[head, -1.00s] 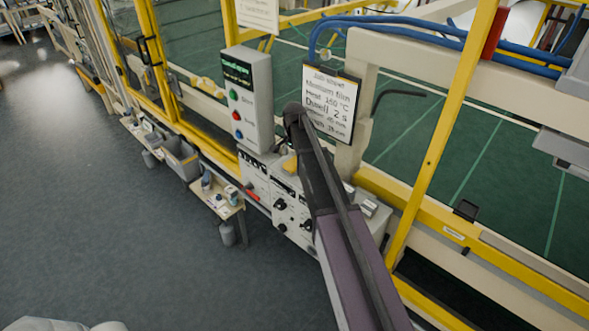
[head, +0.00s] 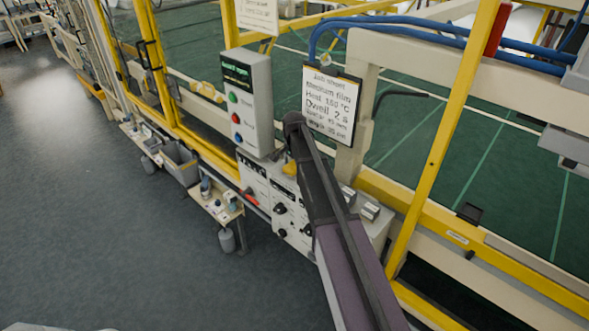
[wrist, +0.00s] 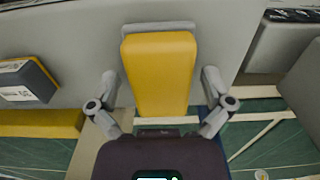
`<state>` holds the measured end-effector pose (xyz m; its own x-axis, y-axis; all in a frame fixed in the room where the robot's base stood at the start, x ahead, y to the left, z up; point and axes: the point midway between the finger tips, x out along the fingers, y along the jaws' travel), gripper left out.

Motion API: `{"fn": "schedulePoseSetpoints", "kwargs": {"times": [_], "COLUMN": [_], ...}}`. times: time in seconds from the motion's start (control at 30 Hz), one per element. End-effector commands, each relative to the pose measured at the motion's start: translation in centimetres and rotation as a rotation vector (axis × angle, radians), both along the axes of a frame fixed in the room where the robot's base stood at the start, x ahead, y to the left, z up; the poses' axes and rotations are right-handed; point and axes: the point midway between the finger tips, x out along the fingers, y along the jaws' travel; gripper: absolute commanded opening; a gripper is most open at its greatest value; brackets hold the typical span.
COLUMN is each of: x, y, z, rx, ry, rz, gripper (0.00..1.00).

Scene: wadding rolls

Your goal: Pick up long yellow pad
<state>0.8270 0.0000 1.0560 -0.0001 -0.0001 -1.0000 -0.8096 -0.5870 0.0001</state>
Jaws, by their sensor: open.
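The long yellow pad (wrist: 160,72) is in the middle of the wrist view, a rounded yellow block with a grey piece along its far end. My gripper (wrist: 159,76) is open, with one finger on each side of the pad and a visible gap to both. Whether the fingers are level with the pad in depth, I cannot tell. In the head view a small patch of yellow (head: 290,167) shows beside my arm, possibly the pad. My arm hides the gripper there.
A grey control box (head: 246,102) with green and red buttons stands left of my arm. A job sheet (head: 331,103) hangs to the right. A machine panel with knobs (head: 281,208) is below. A yellow post (head: 440,140) rises at the right. Open floor (head: 90,220) lies left.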

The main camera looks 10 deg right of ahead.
Motion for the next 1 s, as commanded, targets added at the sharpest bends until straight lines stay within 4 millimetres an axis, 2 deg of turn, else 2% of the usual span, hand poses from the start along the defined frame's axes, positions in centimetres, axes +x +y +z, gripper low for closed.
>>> {"fn": "schedulePoseSetpoints", "kwargs": {"times": [0.07, 0.3, 0.77, 1.0], "x": [0.0, 0.0, 0.0, 0.0], "y": [0.0, 0.0, 0.0, 0.1], "z": [0.0, 0.0, 0.2, 1.3], "rx": [0.0, 0.0, 0.0, 0.0], "ry": [0.0, 0.0, 0.0, 0.0], "rz": [0.0, 0.0, 0.001, 0.001], "gripper": [0.97, 0.26, 0.23, 0.23]}}
